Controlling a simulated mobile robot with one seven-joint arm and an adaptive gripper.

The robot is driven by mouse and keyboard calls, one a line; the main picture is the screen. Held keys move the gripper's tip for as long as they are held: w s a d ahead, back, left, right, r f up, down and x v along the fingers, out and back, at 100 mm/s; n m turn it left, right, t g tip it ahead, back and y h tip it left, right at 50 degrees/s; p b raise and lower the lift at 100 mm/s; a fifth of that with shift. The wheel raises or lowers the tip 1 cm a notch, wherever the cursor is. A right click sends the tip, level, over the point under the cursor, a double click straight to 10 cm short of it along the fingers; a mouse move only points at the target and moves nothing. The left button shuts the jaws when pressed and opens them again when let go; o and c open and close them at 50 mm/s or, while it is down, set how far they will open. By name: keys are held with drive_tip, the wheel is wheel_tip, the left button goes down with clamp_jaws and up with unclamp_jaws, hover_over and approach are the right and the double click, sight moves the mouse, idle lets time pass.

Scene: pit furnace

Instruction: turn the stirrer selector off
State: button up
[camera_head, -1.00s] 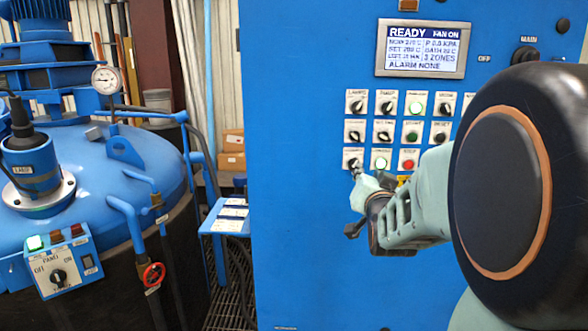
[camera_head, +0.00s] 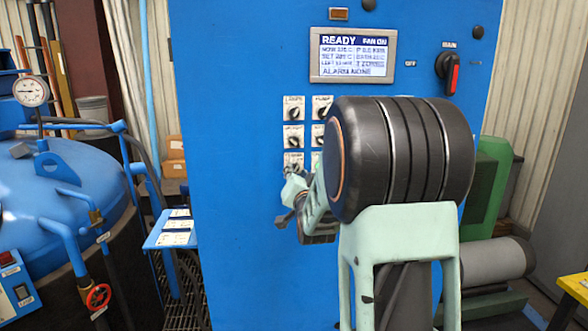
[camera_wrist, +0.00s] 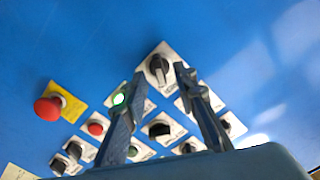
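The blue control cabinet (camera_head: 240,230) carries a grid of black selector knobs and buttons. The bottom-left selector (camera_head: 293,160) in the head view has my gripper (camera_head: 290,180) right at it. Its label is too blurred to read, so I cannot confirm it is the stirrer one. In the wrist view the same corner selector (camera_wrist: 158,67) sits between my two fingertips (camera_wrist: 161,75). The fingers are apart, one on each side of the black knob, and I cannot tell if they touch it. My arm hides most of the grid's right part in the head view.
A lit green button (camera_wrist: 119,98), a red button (camera_wrist: 95,128) and a red mushroom button on yellow (camera_wrist: 47,108) are near my fingers. The display (camera_head: 353,55) reads READY, FAN ON. A red-handled main switch (camera_head: 452,72) is at upper right. A blue vessel (camera_head: 50,185) stands left.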

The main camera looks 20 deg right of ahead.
drive_tip(key=shift+w+d, duration=0.2)
drive_tip(key=shift+w, duration=0.5)
drive_tip(key=shift+c, duration=0.2)
clamp_jaws()
drive_tip(key=shift+f+b, duration=0.1)
drive_tip(key=shift+b, duration=0.35)
drive_tip(key=n+b, duration=1.1)
drive_tip(key=b, duration=0.5)
drive_tip(key=shift+a+n, duration=0.15)
drive_tip(key=shift+n, duration=0.25)
drive_tip(key=shift+b, duration=0.35)
